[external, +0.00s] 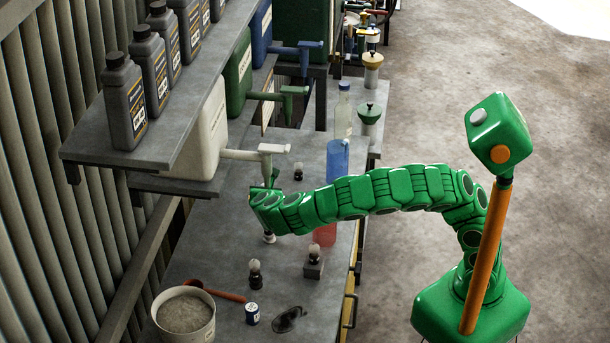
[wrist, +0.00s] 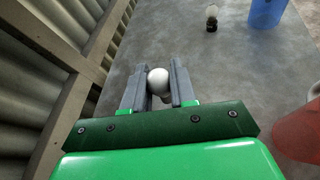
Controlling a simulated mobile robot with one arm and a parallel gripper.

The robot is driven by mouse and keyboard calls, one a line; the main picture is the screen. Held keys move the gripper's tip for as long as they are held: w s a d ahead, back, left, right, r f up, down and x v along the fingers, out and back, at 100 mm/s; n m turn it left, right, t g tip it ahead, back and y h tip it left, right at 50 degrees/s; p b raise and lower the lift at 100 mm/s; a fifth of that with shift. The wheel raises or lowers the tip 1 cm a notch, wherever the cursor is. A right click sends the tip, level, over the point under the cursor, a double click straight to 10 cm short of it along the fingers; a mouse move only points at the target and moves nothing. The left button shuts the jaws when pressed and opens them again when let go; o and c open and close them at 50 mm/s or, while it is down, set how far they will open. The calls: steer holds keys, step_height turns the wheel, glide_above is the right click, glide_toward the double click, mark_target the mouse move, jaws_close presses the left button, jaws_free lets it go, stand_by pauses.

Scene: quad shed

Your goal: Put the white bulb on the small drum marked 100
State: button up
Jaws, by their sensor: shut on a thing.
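My gripper (wrist: 157,84) is shut on the white bulb (wrist: 158,79) in the wrist view. A small blue and white can (external: 252,314) stands at the near end of the bench, apart from my gripper. Its marking is too small to read, so I cannot tell that it is the drum marked 100.
Dark-based bulbs (external: 255,273) (external: 314,254) stand nearby, one on a small block. A bucket (external: 184,316), a red-brown ladle (external: 220,292) and a dark patch (external: 287,319) are near the can. Blue (external: 337,158) and red (external: 325,235) containers line the right edge. A shelf overhangs left.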

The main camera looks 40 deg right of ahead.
steer(key=s+a+n+t+y, duration=0.1)
steer(key=s+a+n+y, duration=0.1)
steer(key=s+a, duration=1.3)
steer(key=n+y, duration=0.2)
steer(key=n, duration=0.1)
glide_above(252, 308)
steer(key=f, duration=0.7)
steer(key=shift+w, duration=0.3)
steer(key=shift+m, duration=0.3)
steer(key=o, duration=0.8)
steer(key=shift+s+r, duration=0.2)
steer(key=shift+s, duration=0.05)
steer(key=v, duration=1.1)
steer(key=shift+s+a, duration=0.1)
steer(key=shift+s, duration=0.15)
